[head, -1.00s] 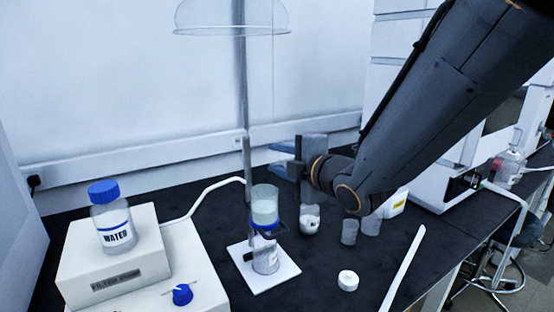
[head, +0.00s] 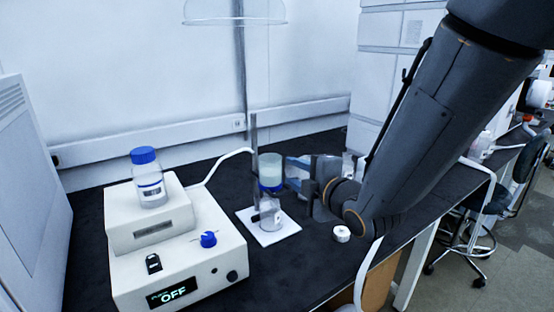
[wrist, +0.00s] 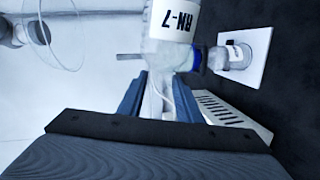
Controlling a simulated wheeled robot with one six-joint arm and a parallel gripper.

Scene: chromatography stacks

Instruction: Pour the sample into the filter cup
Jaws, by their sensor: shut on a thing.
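The filter cup (head: 271,166), pale inside with a blue collar, sits upright on a clear flask (head: 271,213) on a white base plate (head: 284,230) with a rod. My gripper (head: 294,174) is close to the cup's right side in the head view, its blue fingers pointing left. In the wrist view, my gripper (wrist: 158,88) has a pale, clear vessel between its fingers. A white label (wrist: 175,18) reading "RN-7" shows just beyond the fingertips; it seems to be on this vessel. Its mouth and tilt are unclear. The flask's plate (wrist: 258,48) shows at right.
A pump box (head: 195,262) reading OFF stands at left, with a blue-capped bottle (head: 149,180) on top. A small white cap (head: 341,233) lies right of the stand. A clear disc (head: 235,20) hangs above. The dark bench in front is clear.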

